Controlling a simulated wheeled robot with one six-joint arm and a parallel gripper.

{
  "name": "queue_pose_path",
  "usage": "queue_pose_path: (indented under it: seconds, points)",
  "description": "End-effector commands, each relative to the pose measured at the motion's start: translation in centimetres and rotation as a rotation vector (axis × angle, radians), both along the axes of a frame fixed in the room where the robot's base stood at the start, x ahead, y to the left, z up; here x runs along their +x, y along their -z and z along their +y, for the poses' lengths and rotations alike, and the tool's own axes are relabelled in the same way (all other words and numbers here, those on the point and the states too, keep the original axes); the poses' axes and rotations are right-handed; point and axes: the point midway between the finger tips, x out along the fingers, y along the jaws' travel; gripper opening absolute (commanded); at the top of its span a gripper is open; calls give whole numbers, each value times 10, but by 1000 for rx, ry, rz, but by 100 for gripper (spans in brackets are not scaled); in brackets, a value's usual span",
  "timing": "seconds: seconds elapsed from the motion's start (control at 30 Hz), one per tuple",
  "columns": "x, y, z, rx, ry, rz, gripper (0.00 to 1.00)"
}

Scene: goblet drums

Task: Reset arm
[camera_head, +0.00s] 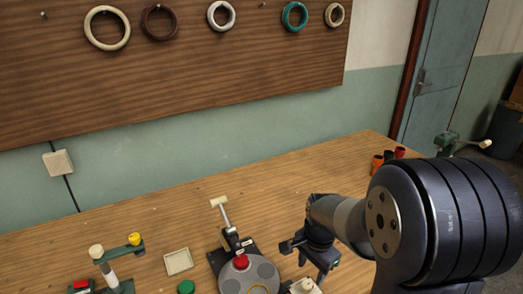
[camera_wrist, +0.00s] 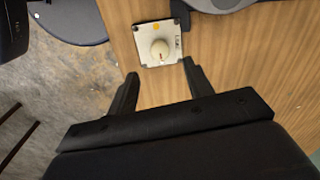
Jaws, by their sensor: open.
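My gripper (camera_head: 312,254) hangs above the wooden table (camera_head: 340,160) at the lower middle right of the head view. In the wrist view my gripper (camera_wrist: 160,82) has its two dark fingers spread apart with nothing between them. A small pale box with a round cream knob (camera_wrist: 160,48) lies just beyond the fingertips in the wrist view. In the head view that box (camera_head: 305,287) shows only partly, below my gripper. My arm covers the right part of the table.
A device with a red knob (camera_head: 241,261) and an upright lever stands left of my gripper. Orange and dark cups (camera_head: 378,164) stand at the back right. Rings hang on a wooden wall board (camera_head: 200,70).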

Motion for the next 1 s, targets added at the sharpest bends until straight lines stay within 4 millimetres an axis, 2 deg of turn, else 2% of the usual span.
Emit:
queue_pose_path:
  seconds: [0.03,0.2,0.43,1.0]
  points:
    - [-1,13,0,0,0,7,49]
    - [0,43,1,0,0,5,49]
    - [1,69,2,0,-1,4,49]
    - [2,68,2,1,-32,0,49]
